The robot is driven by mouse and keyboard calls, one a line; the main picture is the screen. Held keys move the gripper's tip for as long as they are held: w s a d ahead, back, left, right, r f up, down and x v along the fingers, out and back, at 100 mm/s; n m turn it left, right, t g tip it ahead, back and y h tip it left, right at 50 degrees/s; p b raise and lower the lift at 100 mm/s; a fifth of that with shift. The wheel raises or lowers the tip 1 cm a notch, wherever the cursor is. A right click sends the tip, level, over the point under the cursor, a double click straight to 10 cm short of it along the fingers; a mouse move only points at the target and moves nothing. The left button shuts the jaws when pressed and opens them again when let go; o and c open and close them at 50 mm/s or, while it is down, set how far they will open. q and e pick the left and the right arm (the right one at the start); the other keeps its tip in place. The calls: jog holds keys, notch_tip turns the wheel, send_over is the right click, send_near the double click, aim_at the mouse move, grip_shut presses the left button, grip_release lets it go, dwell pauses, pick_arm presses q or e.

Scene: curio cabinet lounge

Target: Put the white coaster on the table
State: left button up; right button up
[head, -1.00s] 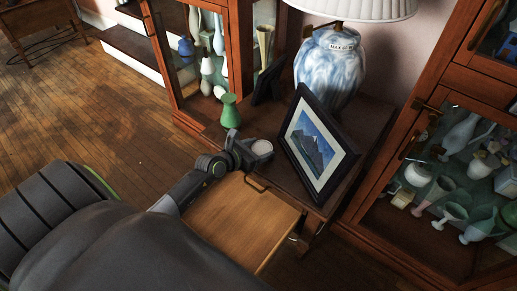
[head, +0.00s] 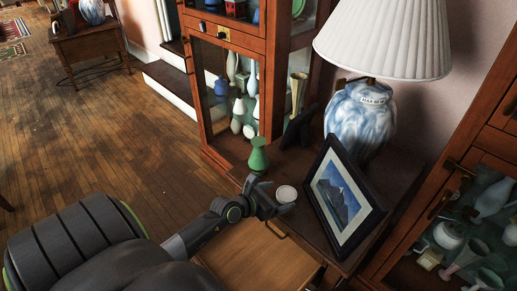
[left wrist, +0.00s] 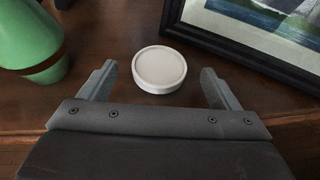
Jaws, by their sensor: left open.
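The white coaster (head: 286,194) is a small round disc lying on the dark wooden side table (head: 309,228). In the left wrist view the coaster (left wrist: 159,69) lies flat just beyond and between the fingertips. My left gripper (head: 272,199) is open at the table's front edge, with its fingers spread to either side of the coaster (left wrist: 160,85) and apart from it. My right gripper is in neither view.
A green vase (head: 258,156) stands left of the coaster. A framed mountain picture (head: 342,197) leans close on the right. A blue-white lamp (head: 360,115) stands behind. A pulled-out drawer (head: 262,258) is below. Glass-fronted cabinets flank the table.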

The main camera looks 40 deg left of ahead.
pick_arm(q)
jog(key=p+v, duration=0.2)
jog(key=v, duration=0.7)
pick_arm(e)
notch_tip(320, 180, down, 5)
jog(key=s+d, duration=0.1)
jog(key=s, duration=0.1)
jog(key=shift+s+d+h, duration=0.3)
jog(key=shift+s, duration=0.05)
pick_arm(q)
jog(key=shift+s, duration=0.1)
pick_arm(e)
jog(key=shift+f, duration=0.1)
